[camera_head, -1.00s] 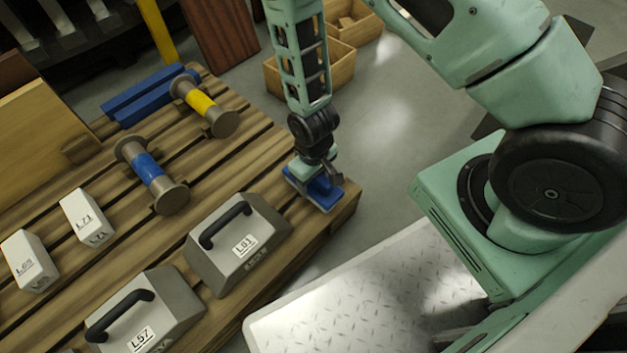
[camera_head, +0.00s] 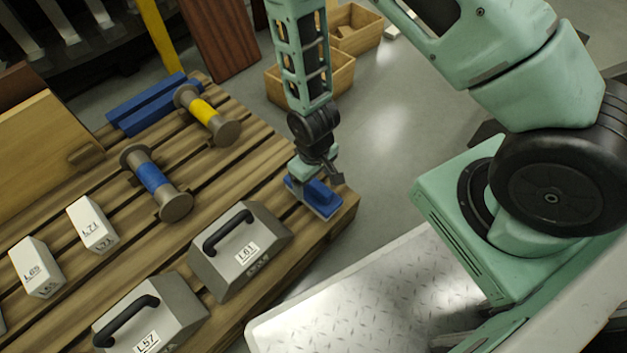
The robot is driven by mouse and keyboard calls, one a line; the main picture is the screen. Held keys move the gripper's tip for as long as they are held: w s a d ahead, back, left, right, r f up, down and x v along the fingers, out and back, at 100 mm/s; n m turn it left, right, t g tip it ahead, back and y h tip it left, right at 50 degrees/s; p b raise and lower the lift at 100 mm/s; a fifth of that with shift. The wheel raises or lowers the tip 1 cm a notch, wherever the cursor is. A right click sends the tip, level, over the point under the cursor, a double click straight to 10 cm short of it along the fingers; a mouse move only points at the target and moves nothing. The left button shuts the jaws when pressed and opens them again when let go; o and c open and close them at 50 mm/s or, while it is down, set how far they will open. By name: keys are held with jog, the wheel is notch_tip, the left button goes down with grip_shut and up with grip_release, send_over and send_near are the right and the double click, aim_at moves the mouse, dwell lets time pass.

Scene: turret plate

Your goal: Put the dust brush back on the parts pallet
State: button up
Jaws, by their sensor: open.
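The dust brush (camera_head: 322,200) is a blue block with a paler lower edge. It lies on the slatted wooden parts pallet (camera_head: 243,154), at the pallet's right corner near the edge. My gripper (camera_head: 318,181) points down just above the brush, with its fingers open around or beside the brush's upper part. The fingers partly hide the brush, and I cannot tell whether they touch it.
Grey handled weights, L61 (camera_head: 240,250) and L57 (camera_head: 150,318), stand left of the brush. Spools with blue (camera_head: 155,182) and yellow (camera_head: 207,115) bands, white blocks (camera_head: 93,225) and blue bars (camera_head: 150,102) share the pallet. Wooden crates (camera_head: 343,72) stand on the floor behind.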

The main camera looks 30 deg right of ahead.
notch_tip(320, 180, up, 8)
jog(key=p, duration=0.3)
jog(key=shift+r+p, duration=0.2)
jog(key=shift+p, duration=0.15)
jog(key=s+a+r+n+y, duration=0.1)
jog(key=s+a+r, duration=0.3)
jog(key=r, duration=0.7)
jog(key=s+a+r+n, duration=0.2)
jog(key=s+a+r, duration=0.15)
jog(key=r, duration=0.75)
jog(key=s+d+r+n, duration=0.1)
jog(key=s+r, duration=0.4)
jog(key=r, duration=0.1)
jog(key=shift+s+r, duration=0.25)
jog(key=shift+s, duration=0.1)
jog(key=shift+d, duration=0.1)
notch_tip(320, 180, up, 41)
jog(key=p, duration=4)
jog(key=shift+f+p, duration=0.15)
jog(key=shift+p, duration=0.2)
